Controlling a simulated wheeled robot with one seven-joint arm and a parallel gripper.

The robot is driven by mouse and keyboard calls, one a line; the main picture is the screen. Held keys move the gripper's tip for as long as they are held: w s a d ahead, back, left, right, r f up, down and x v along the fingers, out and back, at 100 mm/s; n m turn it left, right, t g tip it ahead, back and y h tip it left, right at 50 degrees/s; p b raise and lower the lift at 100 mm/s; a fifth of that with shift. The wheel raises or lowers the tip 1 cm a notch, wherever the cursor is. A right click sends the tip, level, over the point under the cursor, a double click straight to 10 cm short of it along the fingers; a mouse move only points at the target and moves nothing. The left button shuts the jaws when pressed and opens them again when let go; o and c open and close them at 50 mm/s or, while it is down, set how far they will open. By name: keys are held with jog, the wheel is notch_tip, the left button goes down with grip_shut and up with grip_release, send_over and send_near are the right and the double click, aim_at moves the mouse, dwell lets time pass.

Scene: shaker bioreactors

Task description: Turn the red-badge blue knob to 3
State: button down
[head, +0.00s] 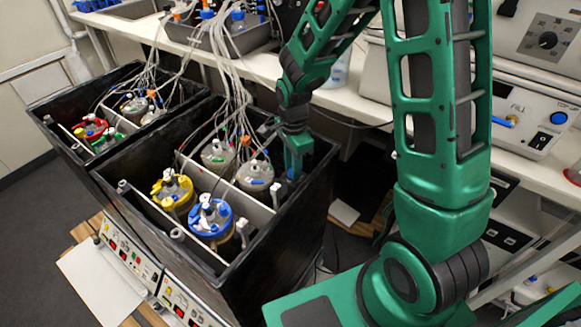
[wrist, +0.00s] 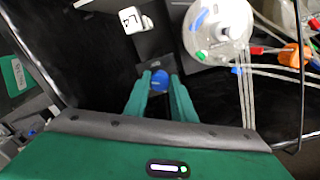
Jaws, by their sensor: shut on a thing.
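In the wrist view, my gripper (wrist: 160,86) has its two green fingers closed on a small blue knob (wrist: 160,79). The fingers stand on either side of it and cover its sides. In the head view, my green gripper (head: 297,160) reaches down inside the right black tub, at its right end beside the vessels. The knob is mostly hidden there by the gripper. I see no red badge or readable dial number by the knob.
The right black tub (head: 262,262) holds several vessels, among them a blue-ringed one (head: 210,217) and a yellow-ringed one (head: 172,190). In the wrist view, a white block with a dark mark (wrist: 131,20) and a vessel lid (wrist: 216,30) are close. Tubes hang nearby.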

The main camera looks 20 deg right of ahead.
jog(key=n, duration=0.5)
jog(key=shift+n, duration=0.3)
jog(key=n, duration=1.1)
jog(key=shift+d+n, duration=0.1)
jog(key=shift+n, duration=0.2)
jog(key=n, duration=0.5)
jog(key=shift+d+n, duration=0.1)
jog(key=shift+n, duration=0.6)
jog(key=c, duration=1.5)
grip_release()
notch_tip(320, 180, up, 11)
jog(key=shift+f, duration=0.1)
